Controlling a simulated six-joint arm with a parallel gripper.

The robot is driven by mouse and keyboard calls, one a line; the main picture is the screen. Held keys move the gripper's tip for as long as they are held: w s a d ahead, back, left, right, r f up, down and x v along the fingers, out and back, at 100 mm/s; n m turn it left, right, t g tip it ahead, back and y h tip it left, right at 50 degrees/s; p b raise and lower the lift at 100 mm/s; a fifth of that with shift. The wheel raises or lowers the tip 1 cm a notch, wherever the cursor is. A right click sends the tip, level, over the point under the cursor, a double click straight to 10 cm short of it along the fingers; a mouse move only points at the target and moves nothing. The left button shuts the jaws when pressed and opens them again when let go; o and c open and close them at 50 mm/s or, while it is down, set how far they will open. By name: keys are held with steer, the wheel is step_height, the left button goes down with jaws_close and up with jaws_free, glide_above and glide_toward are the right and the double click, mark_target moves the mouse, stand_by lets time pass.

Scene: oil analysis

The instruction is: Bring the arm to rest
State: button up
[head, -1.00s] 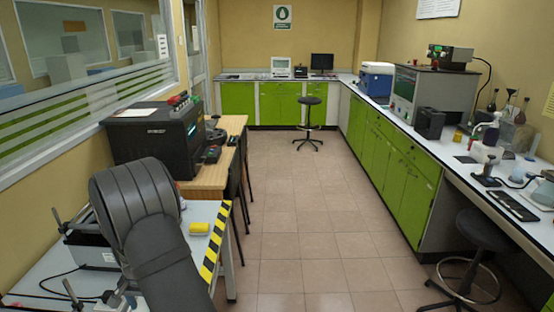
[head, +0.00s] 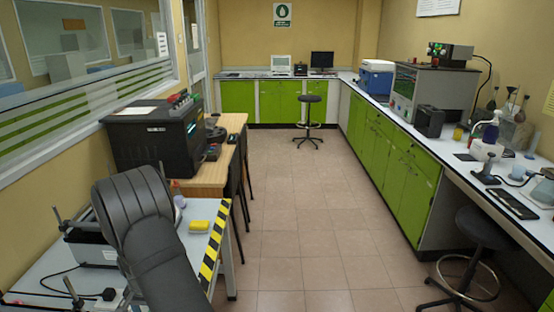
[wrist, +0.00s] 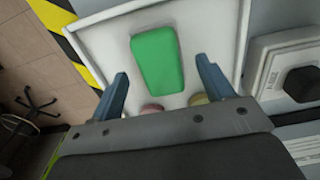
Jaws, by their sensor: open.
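My gripper (wrist: 162,68) shows in the wrist view with its two blue fingers spread wide apart and nothing held between them. A green block (wrist: 155,58) lies on a white tray (wrist: 98,38) beyond the fingertips, and the picture does not show any contact with it. Two small round things, one reddish (wrist: 152,108) and one yellowish (wrist: 200,98), are partly hidden behind the gripper body. In the head view my dark arm (head: 140,215) bends over the near left table, and my gripper is hidden behind it.
The near left table (head: 222,238) has a black-and-yellow striped edge and carries a yellow block (head: 199,227). A black machine (head: 150,140) stands on the wooden table behind. A long counter (head: 455,165) with instruments runs along the right. The floor (head: 300,220) between is clear.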

steer(key=w+d+r, duration=0.2)
steer(key=d+r, duration=0.7)
steer(key=d, duration=0.3)
steer(key=w+d+f, duration=0.1)
steer(key=d+f, duration=0.1)
steer(key=d, duration=0.8)
steer(key=w+d+f, duration=0.2)
steer(key=d+f, duration=0.1)
steer(key=d, duration=0.7)
steer(key=w+d+f, duration=0.2)
steer(key=d, duration=0.7)
steer(key=shift+w+d+f, duration=0.25)
steer(key=shift+d+f, duration=0.15)
steer(key=a+r, duration=0.2)
steer(key=a, duration=0.8)
steer(key=s+a+r, duration=0.1)
steer(key=a+r, duration=0.1)
steer(key=a, duration=0.8)
steer(key=shift+s+a+r, duration=0.2)
steer(key=shift+s+a, duration=0.1)
steer(key=shift+a, duration=0.05)
